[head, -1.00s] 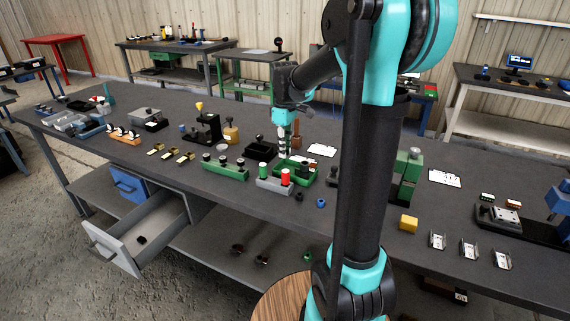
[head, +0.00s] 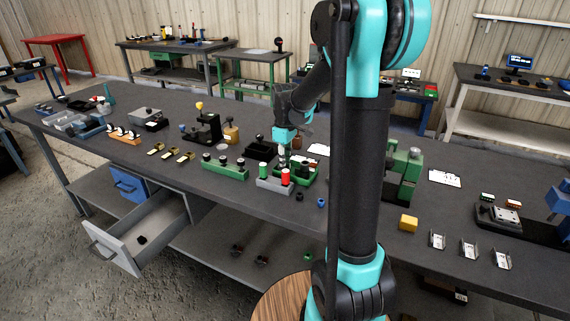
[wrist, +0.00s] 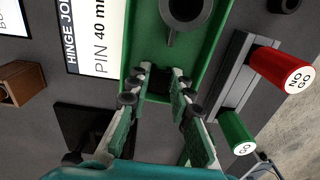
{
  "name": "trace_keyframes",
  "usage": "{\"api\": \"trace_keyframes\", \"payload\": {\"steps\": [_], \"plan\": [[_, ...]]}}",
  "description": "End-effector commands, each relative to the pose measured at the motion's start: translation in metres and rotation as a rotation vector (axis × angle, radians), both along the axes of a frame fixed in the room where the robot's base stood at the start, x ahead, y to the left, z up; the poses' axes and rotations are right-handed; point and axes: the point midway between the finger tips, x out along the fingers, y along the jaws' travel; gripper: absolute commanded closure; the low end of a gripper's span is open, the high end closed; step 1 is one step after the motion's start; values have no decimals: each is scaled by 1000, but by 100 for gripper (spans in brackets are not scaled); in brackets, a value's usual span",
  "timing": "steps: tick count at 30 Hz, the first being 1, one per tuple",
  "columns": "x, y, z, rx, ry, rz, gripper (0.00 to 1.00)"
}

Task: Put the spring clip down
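The green tray (wrist: 215,50) lies under my gripper (wrist: 161,82) in the wrist view; in the head view the tray (head: 306,178) is partly hidden by my gripper (head: 283,162). My gripper points down, with its fingertips apart over or just inside the tray's near end. A small dark shape (wrist: 160,84) fills the space between the fingertips. It may be the spring clip, but I cannot tell whether it is gripped or lies in the tray. A dark ring with a short stem (wrist: 186,12) lies farther along the tray.
A grey gauge block with a red NO GO plug (wrist: 280,70) and a green GO plug (wrist: 236,132) stands close to the tray. A printed card (wrist: 95,35) and a black tray (wrist: 85,130) lie on the other side. A brown block (wrist: 20,80) stands farther left.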

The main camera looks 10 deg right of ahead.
Motion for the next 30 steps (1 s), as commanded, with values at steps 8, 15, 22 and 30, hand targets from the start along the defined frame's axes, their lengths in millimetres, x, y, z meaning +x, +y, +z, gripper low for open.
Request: {"api": "trace_keyframes", "payload": {"steps": [8,15,22,30], "plan": [[0,0,0,0,0,0,73],[0,0,16,0,0,0,73],[-1,0,60,0,0,0,73],[0,0,106,0,0,0,73]]}}
